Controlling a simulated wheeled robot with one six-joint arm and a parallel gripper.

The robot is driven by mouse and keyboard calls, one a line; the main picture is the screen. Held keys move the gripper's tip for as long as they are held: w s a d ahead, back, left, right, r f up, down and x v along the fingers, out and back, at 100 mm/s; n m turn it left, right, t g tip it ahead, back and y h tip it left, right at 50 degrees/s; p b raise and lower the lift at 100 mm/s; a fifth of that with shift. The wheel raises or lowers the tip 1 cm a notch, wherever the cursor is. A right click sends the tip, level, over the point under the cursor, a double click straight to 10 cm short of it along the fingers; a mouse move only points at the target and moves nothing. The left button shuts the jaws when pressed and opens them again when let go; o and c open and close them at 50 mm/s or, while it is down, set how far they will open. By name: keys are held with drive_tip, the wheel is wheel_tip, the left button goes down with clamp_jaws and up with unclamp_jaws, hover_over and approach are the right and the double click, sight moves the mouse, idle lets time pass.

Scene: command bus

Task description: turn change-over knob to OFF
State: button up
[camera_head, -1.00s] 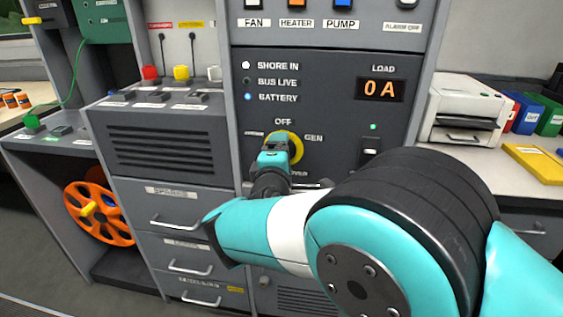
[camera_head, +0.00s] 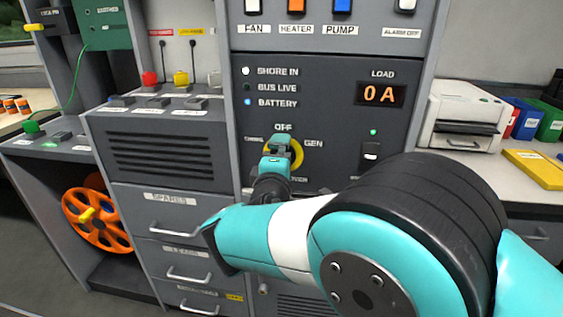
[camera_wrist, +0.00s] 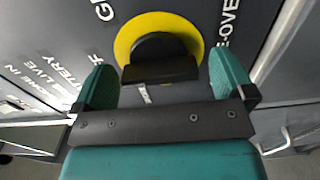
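The change-over knob (camera_wrist: 160,70) is black on a yellow round plate (camera_wrist: 185,32) on the dark panel. In the head view the plate (camera_head: 297,153) shows partly behind my gripper (camera_head: 276,148), just below the OFF label. In the wrist view my gripper (camera_wrist: 162,72) is open, with one teal finger on each side of the knob's black grip. Gaps show between both fingers and the grip, so neither finger visibly touches it. A small white mark (camera_wrist: 145,93) shows at the grip's lower edge. I cannot tell which label the knob points to.
A load display (camera_head: 382,94) reads 0 A, with a small switch (camera_head: 371,153) below it, right of the knob. Fan, heater and pump switches (camera_head: 297,6) sit above. Drawers with handles (camera_head: 168,226) stand at lower left. A printer (camera_head: 466,116) is at right.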

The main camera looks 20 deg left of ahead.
drive_tip(key=v, duration=1.7)
drive_tip(key=shift+s+d, duration=0.15)
drive_tip(key=shift+s, duration=0.05)
drive_tip(key=w+d+f+m+g+h, duration=0.2)
drive_tip(key=w+d+m+g+h, duration=0.4)
drive_tip(key=w+d, duration=0.6)
drive_tip(key=s+d+r+m+g+y, duration=0.1)
drive_tip(key=s+d+m+g, duration=0.2)
drive_tip(key=d, duration=0.4)
drive_tip(key=s+d+r+m+g+y, duration=0.1)
drive_tip(key=s+d+m+g, duration=0.2)
drive_tip(key=d, duration=0.4)
drive_tip(key=s+d+r+m+g+y, duration=0.1)
drive_tip(key=s+d+r+g+y, duration=0.2)
drive_tip(key=s, duration=0.6)
drive_tip(key=s+d+r+m+g+y, duration=0.1)
drive_tip(key=s+d+r+g, duration=0.25)
drive_tip(key=s, duration=0.45)
wheel_tip(320, 180, up, 21)
drive_tip(key=p, duration=2.1)
drive_tip(key=shift+d+t+p, duration=0.15)
drive_tip(key=shift+t+p, duration=0.25)
drive_tip(key=shift+t, duration=0.05)
